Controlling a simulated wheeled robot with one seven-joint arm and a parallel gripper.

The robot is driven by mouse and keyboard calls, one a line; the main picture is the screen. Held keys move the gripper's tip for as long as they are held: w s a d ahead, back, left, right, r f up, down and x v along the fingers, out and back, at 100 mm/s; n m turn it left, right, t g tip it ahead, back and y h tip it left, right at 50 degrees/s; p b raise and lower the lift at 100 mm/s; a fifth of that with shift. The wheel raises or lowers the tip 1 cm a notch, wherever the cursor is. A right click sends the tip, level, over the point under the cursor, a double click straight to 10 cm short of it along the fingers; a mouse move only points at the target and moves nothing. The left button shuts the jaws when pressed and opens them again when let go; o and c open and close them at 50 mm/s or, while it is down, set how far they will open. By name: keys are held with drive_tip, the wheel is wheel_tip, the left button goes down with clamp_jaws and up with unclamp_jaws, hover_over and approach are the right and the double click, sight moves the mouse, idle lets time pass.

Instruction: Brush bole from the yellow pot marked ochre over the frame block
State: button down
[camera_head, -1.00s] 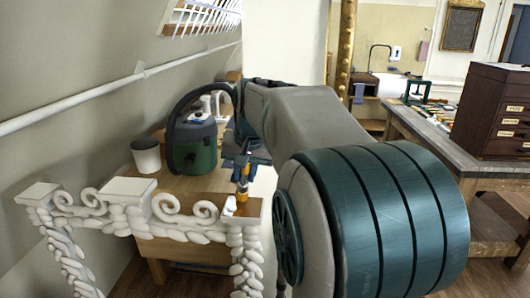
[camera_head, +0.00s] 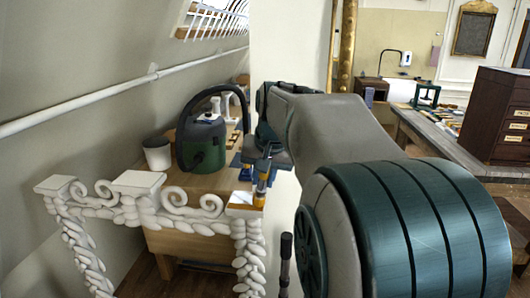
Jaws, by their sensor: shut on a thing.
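My gripper (camera_head: 263,168) is beyond my arm, small and partly hidden by the wrist. It is shut on a brush (camera_head: 261,192) with a yellow-orange part, pointing down. The brush's lower end is at the right corner of the white carved console, by a wood-coloured block (camera_head: 246,207) with a white patch on top. I take this as the frame block; whether the bristles touch it is too small to tell. I cannot make out a yellow pot or any ochre label.
The white carved console (camera_head: 140,184) stands in front of a wooden bench (camera_head: 215,181). A green vacuum (camera_head: 202,143) with a dark hose and a pale bucket (camera_head: 158,154) stand behind it. A pale pillar rises behind my arm. A drawer cabinet (camera_head: 500,115) is at right.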

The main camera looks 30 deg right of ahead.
drive_tip(key=shift+s+a, duration=0.25)
drive_tip(key=shift+s, duration=0.1)
wheel_tip(320, 180, up, 4)
drive_tip(key=p, duration=0.2)
drive_tip(key=shift+f+p, duration=0.2)
drive_tip(key=shift+p, duration=0.1)
drive_tip(key=shift+s+r+p, duration=0.1)
drive_tip(key=shift+r+p, duration=1.55)
drive_tip(key=shift+r, duration=0.45)
